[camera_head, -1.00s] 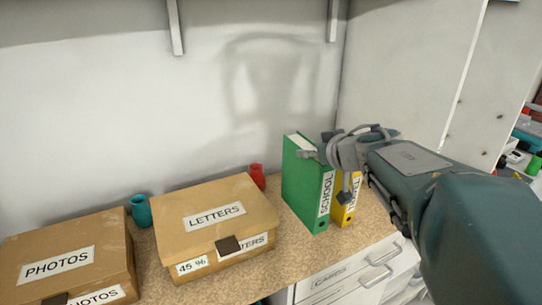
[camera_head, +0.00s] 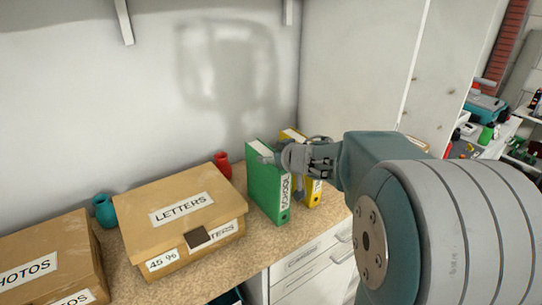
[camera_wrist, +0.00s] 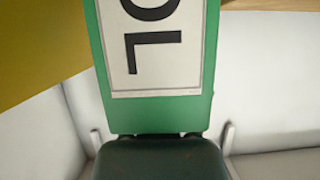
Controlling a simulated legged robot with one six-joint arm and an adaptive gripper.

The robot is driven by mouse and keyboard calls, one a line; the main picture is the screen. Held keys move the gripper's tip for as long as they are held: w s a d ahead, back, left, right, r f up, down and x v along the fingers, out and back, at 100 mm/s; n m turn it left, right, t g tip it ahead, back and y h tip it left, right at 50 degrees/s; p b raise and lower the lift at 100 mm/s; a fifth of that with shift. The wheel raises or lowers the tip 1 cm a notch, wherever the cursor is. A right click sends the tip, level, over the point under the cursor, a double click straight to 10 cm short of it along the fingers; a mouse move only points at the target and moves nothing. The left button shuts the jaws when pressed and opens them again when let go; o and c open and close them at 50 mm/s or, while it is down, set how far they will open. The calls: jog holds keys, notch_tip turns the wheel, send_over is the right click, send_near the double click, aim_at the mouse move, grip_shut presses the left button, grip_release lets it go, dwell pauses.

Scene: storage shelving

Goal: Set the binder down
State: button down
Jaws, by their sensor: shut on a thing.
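The green binder (camera_head: 266,187), labelled SCHOOL, stands upright at the right end of the speckled worktop (camera_head: 200,272). My gripper (camera_head: 285,158) is shut on its upper part from the right and front, partly covering its label. In the wrist view the green binder (camera_wrist: 205,100) fills the middle, with the letters OL on its white label. The yellow binder (camera_head: 314,190) stands close to its right, partly hidden behind my gripper; a yellow surface also shows in the wrist view (camera_wrist: 35,50). I cannot tell whether the green binder's base touches the worktop.
A LETTERS box (camera_head: 180,212) lies left of the green binder, with a red cup (camera_head: 222,165) behind it. A teal vase (camera_head: 104,210) and a PHOTOS box (camera_head: 45,255) are farther left. White drawers (camera_head: 310,262) are below. A wall closes the back.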

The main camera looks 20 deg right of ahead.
jog(key=shift+c, duration=0.4)
grip_release()
jog(key=shift+f, duration=0.1)
